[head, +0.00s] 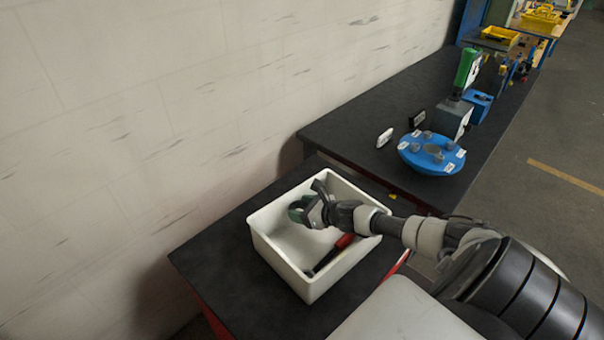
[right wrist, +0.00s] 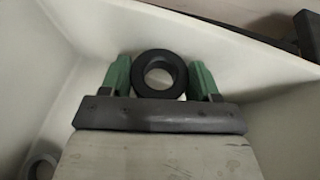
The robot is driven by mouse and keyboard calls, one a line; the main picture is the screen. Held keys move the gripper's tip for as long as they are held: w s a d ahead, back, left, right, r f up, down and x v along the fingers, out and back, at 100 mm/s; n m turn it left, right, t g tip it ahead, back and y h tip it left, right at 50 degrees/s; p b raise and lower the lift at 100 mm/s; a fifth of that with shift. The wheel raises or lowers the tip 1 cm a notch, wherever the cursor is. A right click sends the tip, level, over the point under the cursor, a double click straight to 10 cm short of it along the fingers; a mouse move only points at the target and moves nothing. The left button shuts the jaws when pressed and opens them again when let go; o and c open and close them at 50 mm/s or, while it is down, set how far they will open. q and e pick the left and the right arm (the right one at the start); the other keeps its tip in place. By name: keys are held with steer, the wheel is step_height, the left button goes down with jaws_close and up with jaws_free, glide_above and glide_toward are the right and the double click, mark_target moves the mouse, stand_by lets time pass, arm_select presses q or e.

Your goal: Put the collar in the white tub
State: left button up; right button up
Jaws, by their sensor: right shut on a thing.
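The collar (right wrist: 139,76) is a dark, thick ring with a round hole. My right gripper (right wrist: 160,78) is shut on it, with one green finger on each side. In the head view my right gripper (head: 299,208) is over the inside of the white tub (head: 288,272), and I cannot make out the collar clearly there. The tub's pale walls also surround the gripper in the right wrist view (right wrist: 45,62). I cannot tell how high the collar is above the tub floor. My left gripper is not in view.
A red-handled tool (head: 344,241) lies in the tub. A grey ring (right wrist: 40,166) shows at the lower left of the wrist view. The tub stands on a dark table (head: 215,262). A blue round stand (head: 420,164) sits on the bench (head: 352,125) behind.

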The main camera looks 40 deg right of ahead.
steer(key=o, duration=1.2)
steer(key=shift+r, duration=0.1)
steer(key=shift+b+v, duration=0.45)
steer(key=shift+v, duration=3.3)
